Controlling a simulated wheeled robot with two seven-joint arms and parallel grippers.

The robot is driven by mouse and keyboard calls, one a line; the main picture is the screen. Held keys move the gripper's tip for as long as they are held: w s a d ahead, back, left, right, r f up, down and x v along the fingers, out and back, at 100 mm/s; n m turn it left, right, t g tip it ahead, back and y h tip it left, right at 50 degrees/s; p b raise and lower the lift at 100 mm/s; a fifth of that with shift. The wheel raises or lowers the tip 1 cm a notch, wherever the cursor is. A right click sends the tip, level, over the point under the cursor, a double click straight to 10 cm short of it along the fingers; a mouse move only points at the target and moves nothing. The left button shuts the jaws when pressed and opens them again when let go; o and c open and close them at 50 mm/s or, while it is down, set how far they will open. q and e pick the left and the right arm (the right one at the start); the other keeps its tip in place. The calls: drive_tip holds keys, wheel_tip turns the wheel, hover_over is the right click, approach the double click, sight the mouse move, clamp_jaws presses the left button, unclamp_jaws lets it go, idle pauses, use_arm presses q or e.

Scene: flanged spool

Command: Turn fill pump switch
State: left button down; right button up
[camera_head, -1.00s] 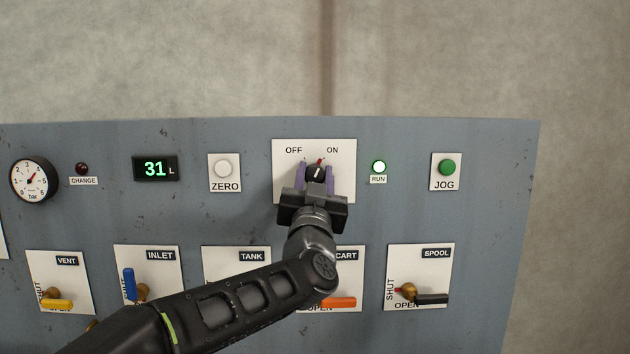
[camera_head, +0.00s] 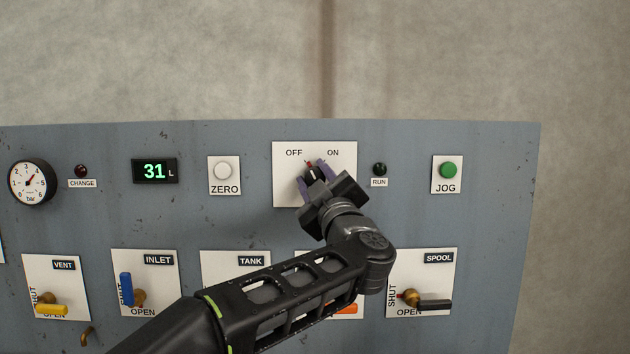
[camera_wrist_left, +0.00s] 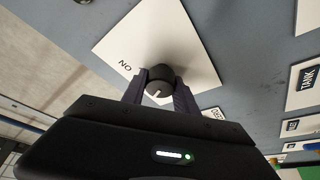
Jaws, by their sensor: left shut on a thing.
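The pointer leans up and left, toward OFF. My left gripper (camera_head: 314,177) is shut on the knob, its purple fingers on either side and its body tilted to the lower right. In the left wrist view the knob (camera_wrist_left: 159,78) sits between the fingers. The RUN lamp (camera_head: 379,169) right of the plate is dark. My right gripper is not in view.
The green JOG button (camera_head: 447,170) is to the right, the ZERO button (camera_head: 222,171) and the 31 L display (camera_head: 155,171) to the left. Below are valve levers, including INLET (camera_head: 126,289) and SPOOL (camera_head: 436,304). My left arm partly covers the TANK and CART plates.

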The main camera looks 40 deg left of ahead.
use_arm(q)
drive_tip(key=shift+n+g, duration=0.6)
drive_tip(key=shift+n, duration=0.5)
drive_tip(key=c, duration=0.9)
unclamp_jaws()
drive_tip(key=shift+c, duration=0.2)
drive_tip(key=b+v, duration=0.2)
drive_tip(key=v, duration=0.6)
drive_tip(key=shift+w+a+f, duration=0.1)
